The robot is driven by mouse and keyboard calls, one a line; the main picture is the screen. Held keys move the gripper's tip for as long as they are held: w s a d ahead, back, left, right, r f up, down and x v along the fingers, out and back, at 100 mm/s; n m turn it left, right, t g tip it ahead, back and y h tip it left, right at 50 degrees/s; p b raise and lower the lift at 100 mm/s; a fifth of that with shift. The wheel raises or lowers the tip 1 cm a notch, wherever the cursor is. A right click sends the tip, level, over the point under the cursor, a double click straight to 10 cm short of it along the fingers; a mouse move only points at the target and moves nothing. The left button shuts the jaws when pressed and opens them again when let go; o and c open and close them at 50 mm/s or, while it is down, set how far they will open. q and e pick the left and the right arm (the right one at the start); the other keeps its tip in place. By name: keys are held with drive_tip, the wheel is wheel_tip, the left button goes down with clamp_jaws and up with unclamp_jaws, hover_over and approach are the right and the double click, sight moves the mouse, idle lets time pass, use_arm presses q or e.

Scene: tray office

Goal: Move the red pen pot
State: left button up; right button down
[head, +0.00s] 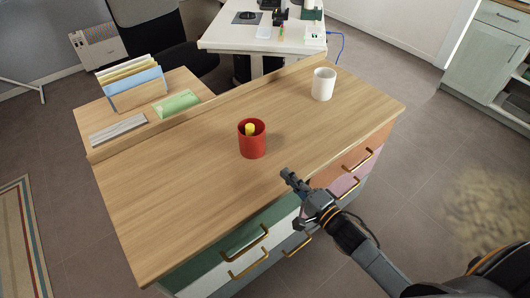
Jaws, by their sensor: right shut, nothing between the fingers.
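The red pen pot (252,141) stands upright near the middle of the wooden desk top. A yellow item (249,129) shows inside its opening. My right gripper (287,174) is over the desk's front edge, below and to the right of the pot, apart from it. It is shut and empty. My left gripper is out of view.
A white cup (323,84) stands at the back right of the desk (190,205). A file holder (138,94), a green item (177,104) and a grey keyboard-like bar (118,131) lie behind a low ledge at the left. The desk's left front is clear.

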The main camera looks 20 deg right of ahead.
sight(260, 148)
drive_tip(key=x, duration=0.9)
drive_tip(key=shift+w+f, duration=0.1)
drive_tip(key=shift+w, duration=0.15)
drive_tip(key=shift+w+a, duration=0.2)
drive_tip(key=shift+w, duration=0.2)
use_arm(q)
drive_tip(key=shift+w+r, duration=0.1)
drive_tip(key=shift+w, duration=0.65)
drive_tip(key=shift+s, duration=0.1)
